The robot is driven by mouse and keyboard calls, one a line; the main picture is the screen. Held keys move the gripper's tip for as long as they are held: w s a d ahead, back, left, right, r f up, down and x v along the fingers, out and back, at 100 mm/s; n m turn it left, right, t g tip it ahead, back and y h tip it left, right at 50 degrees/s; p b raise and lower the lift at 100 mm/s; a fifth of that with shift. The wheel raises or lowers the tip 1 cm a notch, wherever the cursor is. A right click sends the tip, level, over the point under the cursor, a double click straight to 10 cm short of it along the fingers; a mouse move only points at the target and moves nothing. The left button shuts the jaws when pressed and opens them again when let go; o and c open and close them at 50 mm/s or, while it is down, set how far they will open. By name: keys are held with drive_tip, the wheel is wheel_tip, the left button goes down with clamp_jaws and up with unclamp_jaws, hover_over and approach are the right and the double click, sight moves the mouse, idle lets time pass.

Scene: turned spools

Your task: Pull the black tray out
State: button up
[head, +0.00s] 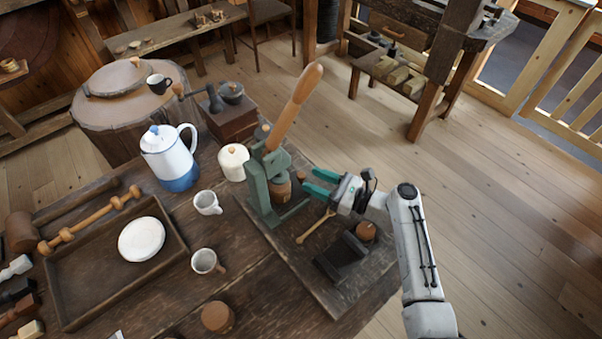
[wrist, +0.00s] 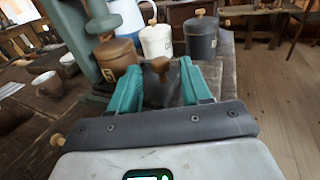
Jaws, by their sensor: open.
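A black, low, open-topped piece (head: 330,267), which I take for the black tray, sits on the dark board at the right of the table in the head view. A round brown wooden piece (head: 366,231) is at its far right end. My gripper (head: 312,181) is open, above the board beside the green lever press (head: 260,185) and apart from the black piece. In the wrist view the teal jaws (wrist: 160,72) are spread, with a dark shape and a brown knob (wrist: 160,64) seen between them. I cannot tell whether that is the tray.
A wooden spoon-like tool (head: 316,226) lies on the board below my gripper. A brown canister (wrist: 117,57), a white canister (wrist: 157,41) and a dark grey canister (wrist: 201,38) stand ahead. White cups (head: 207,203) and a blue-white pot (head: 170,158) stand to the left.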

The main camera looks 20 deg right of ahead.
sight(301, 174)
drive_tip(key=shift+x, duration=2.5)
drive_tip(key=shift+c, duration=0.5)
clamp_jaws()
